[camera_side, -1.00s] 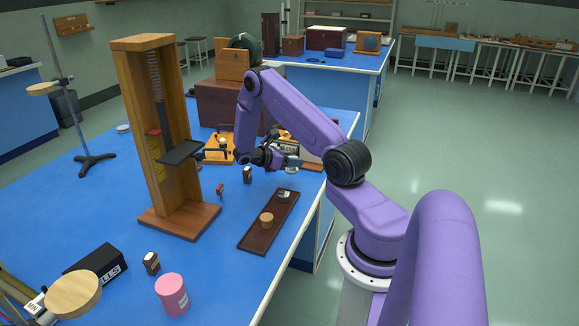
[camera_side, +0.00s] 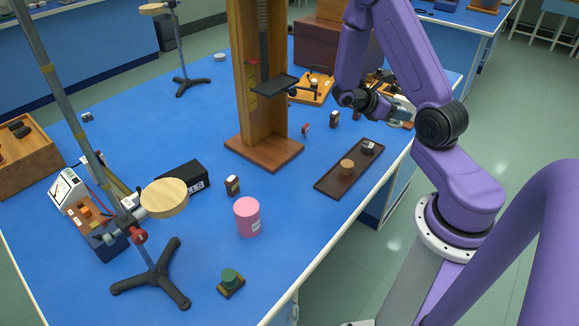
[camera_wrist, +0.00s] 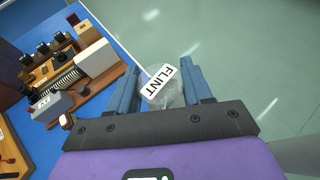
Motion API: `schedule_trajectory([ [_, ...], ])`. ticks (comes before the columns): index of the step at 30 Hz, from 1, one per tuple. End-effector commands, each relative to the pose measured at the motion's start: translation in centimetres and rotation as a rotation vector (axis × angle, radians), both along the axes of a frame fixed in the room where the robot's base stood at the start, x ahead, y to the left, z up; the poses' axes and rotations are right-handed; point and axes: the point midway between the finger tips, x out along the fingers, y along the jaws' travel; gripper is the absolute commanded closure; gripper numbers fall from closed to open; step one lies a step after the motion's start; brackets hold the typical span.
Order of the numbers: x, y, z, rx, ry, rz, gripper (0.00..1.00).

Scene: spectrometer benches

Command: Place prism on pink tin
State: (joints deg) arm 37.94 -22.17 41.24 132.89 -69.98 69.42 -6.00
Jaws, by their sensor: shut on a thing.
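The pink tin (camera_side: 246,217) stands upright on the blue bench in the side view, with a pale label on its side and a bare top. My gripper (camera_side: 403,109) is far behind it and to the right, above the bench's right edge. In the wrist view my gripper's blue fingers (camera_wrist: 164,84) are shut on a clear prism (camera_wrist: 165,97) with a white label reading FLINT. The prism's outline is hard to make out in the side view. The tin is outside the wrist view.
A tall wooden stand (camera_side: 262,147) with a black shelf rises left of my gripper. A dark tray (camera_side: 331,181) with small items lies between gripper and tin. Near the tin are a small bottle (camera_side: 232,185), a black box (camera_side: 182,177) and a clamp stand with a wooden disc (camera_side: 165,197).

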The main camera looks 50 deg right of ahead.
Motion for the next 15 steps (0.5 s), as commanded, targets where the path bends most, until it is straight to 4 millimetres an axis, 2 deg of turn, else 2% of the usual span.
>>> schedule_trajectory([
  [4,1.6,1.4,0.4,-0.003,-0.002,0.066,0.83],
  [7,3.4,3.6,0.9,-0.006,-0.003,0.158,0.83],
  [15,8.4,12.2,2.9,-0.013,-0.006,0.489,0.83],
])
